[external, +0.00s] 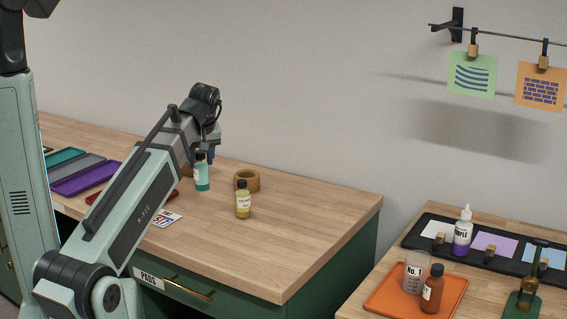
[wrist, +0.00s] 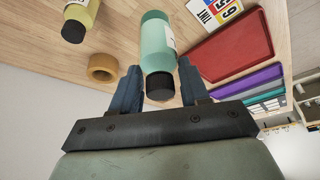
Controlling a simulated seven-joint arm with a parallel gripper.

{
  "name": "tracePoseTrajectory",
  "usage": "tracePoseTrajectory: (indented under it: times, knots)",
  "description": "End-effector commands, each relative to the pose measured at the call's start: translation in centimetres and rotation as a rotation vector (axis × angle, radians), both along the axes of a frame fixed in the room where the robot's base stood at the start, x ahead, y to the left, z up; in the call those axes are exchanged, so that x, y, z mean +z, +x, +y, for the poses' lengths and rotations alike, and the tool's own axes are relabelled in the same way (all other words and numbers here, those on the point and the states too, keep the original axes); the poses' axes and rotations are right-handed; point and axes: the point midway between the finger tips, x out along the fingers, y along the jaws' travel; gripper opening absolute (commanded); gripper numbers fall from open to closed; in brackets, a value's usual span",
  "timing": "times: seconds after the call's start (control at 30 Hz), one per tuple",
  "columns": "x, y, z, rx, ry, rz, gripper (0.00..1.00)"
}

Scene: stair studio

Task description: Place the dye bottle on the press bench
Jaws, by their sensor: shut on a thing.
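A teal bottle with a dark cap and pale label (external: 202,178) is upright at the left wooden bench (external: 300,222). My gripper (wrist: 158,82) is shut on it near the cap; the bottle also shows between the fingers in the wrist view (wrist: 154,38). I cannot tell whether its base touches the bench. A yellow bottle with a dark cap (external: 243,203) stands nearby on the same bench, and shows at upper left in the wrist view (wrist: 80,18). A second wooden bench (external: 385,270) is at right, with a small green upright device (external: 522,298) at its edge.
A tan tape ring (external: 256,181) lies behind the yellow bottle. Purple (external: 80,180), grey and teal trays lie at left, a red tray (wrist: 232,45) nearer. The right bench has an orange tray (external: 376,301) with a cup and brown bottle, and a purple-filled bottle (external: 462,238). A gap separates the benches.

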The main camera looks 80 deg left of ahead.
Motion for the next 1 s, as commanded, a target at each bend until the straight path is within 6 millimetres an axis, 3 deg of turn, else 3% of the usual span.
tracePoseTrajectory:
  times: [0.23, 0.37, 0.57, 1.0]
  knots:
    - [0.4, 0.1, -0.1, -0.003, -0.001, 0.001, 0.09]
    - [0.4, 1.2, -0.7, -0.023, -0.001, 0.001, 0.09]
    - [0.3, 5.2, -3.3, -0.102, 0.000, 0.000, 0.09]
    - [0.0, 15.4, -11.2, -0.313, 0.000, 0.000, 0.09]
